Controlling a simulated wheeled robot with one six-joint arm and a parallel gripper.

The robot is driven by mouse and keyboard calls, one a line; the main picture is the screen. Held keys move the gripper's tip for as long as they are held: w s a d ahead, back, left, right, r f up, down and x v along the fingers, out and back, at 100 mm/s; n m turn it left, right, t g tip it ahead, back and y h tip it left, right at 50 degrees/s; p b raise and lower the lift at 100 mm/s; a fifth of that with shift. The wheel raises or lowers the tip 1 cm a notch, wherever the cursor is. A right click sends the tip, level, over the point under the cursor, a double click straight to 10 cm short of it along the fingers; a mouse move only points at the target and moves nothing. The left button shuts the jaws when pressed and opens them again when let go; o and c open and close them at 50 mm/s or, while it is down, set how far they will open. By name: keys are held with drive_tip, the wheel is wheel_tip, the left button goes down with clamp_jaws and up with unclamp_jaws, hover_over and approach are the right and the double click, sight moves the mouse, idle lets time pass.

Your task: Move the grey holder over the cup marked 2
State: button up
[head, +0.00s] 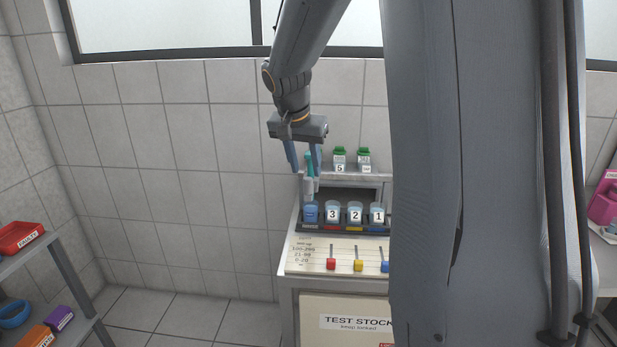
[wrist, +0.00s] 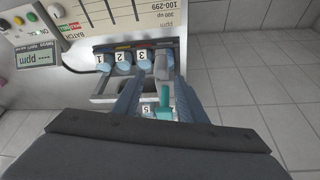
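The cup marked 2 (head: 355,214) stands in the row between the cup marked 3 (head: 332,214) and the cup marked 1 (head: 377,214).
Green-capped bottles (head: 340,160) stand on the rack's upper shelf, behind the cups. Coloured sliders (head: 331,263) sit on the sloped panel in front. My grey column hides the rack's right part. A shelf with a red bin (head: 17,237) is at far left.

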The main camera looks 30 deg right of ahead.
sight(308, 179)
drive_tip(key=shift+p+x, duration=0.65)
drive_tip(key=shift+x, duration=2.5)
clamp_jaws()
